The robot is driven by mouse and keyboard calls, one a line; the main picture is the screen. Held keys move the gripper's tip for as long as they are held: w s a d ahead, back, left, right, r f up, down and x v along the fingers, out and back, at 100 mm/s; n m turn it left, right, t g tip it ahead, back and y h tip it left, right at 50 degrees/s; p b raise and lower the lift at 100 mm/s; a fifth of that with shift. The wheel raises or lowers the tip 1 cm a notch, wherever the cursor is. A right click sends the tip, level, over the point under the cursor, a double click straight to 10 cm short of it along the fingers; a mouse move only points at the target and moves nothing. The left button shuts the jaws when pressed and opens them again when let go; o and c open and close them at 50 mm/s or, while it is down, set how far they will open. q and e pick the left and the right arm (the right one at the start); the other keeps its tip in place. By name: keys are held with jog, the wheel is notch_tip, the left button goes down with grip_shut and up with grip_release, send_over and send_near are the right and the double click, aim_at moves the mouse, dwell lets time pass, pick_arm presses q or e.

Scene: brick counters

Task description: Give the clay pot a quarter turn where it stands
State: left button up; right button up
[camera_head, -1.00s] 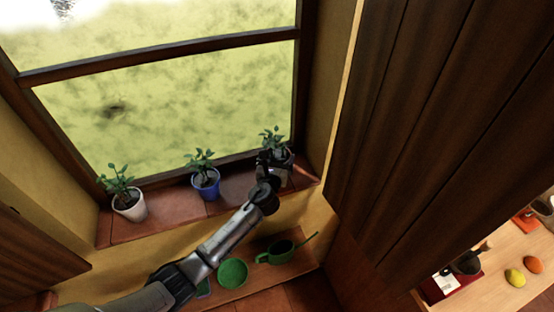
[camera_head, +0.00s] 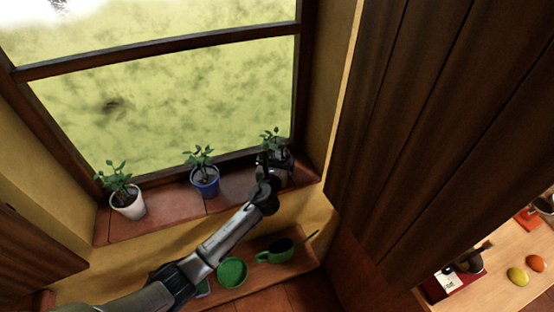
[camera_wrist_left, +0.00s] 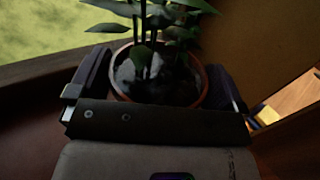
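The clay pot (camera_wrist_left: 204,96), with a leafy green plant and grey soil, stands at the right end of the tiled window sill. Its orange-brown rim shows in the left wrist view. In the head view my left gripper (camera_head: 275,161) covers most of the pot, and mainly the plant (camera_head: 271,139) shows above it. In the left wrist view the fingers of my left gripper (camera_wrist_left: 158,80) lie along both sides of the pot, close against its rim, and look shut on it. The lower part of the pot is hidden. My right gripper is not in view.
A blue pot (camera_head: 206,183) and a white pot (camera_head: 128,204) with plants stand farther left on the sill (camera_head: 172,208). Below it, a green bowl (camera_head: 232,271) and a green watering can (camera_head: 275,254) sit on a shelf. The window frame is behind; a wall is close on the right.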

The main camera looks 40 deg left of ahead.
pick_arm(q)
jog(key=shift+f, duration=0.1)
jog(key=v, duration=1.3)
jog(key=shift+s+d+p, duration=0.25)
jog(key=shift+s+p, duration=0.05)
